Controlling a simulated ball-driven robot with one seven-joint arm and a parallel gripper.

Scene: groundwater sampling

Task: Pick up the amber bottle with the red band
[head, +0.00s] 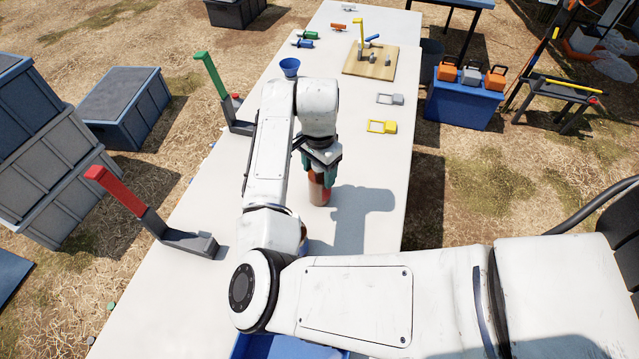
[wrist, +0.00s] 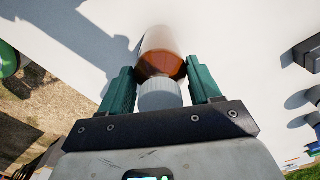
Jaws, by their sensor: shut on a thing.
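The amber bottle (head: 318,190) stands upright on the white table under my gripper, with a reddish-brown body in the head view. In the wrist view the amber bottle (wrist: 162,55) has a pale grey ribbed cap and a whitish area above the amber part. I cannot make out a separate red band clearly. My gripper (head: 320,172) is shut on the bottle; its green fingers (wrist: 160,85) sit on either side of it near the cap. The bottle's upper part is hidden by the gripper in the head view. I cannot tell whether its base touches the table.
A green-handled stand (head: 212,75) and a red-handled stand (head: 118,192) rise along the table's left edge. A blue funnel (head: 290,67), a wooden board (head: 368,62) and yellow-and-grey items (head: 382,127) lie farther back. The table (head: 375,170) right of the bottle is clear.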

